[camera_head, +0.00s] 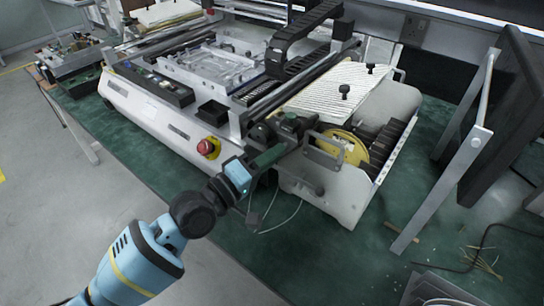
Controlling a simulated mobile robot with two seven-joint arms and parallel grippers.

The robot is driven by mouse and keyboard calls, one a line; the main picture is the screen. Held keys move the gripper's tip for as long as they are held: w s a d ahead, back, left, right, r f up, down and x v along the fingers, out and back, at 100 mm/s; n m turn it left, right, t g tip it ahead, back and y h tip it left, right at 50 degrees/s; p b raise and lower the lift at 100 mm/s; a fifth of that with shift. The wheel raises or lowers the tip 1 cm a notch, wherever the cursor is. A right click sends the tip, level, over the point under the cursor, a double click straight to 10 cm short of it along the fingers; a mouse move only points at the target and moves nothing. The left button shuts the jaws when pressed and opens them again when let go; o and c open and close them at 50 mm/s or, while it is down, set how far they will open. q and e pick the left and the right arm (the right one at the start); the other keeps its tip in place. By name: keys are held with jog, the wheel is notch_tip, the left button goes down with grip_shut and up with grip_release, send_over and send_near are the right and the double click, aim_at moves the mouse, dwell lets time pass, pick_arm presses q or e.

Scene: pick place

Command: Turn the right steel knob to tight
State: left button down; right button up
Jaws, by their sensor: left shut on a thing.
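My left arm comes in from the lower left and reaches the right front of the white machine (170,140). My left gripper (292,128) is shut at the machine's front edge, beside the yellow wheel. It is shut on the right steel knob, which is mostly hidden by the fingers, so how far it is turned cannot be told. A dark round knob-like part (261,132) shows just left of the fingers. My right gripper is not in view.
A red button (208,148) sits on the machine's front, left of my gripper. A yellow wheel (343,148) and a metal handle (322,147) are close on the right. Thin cables hang below. A grey metal frame (445,185) stands at the right on the green table (290,262).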

pick_arm(q)
jog(key=shift+r+m, duration=0.1)
jog(key=shift+m, duration=0.5)
jog(key=c, duration=1.2)
grip_release()
jog(key=shift+c, duration=0.2)
jog(key=v, duration=0.7)
jog(key=shift+s+a+b, duration=0.25)
jog(key=shift+a+b, duration=0.05)
jog(key=shift+a, duration=0.1)
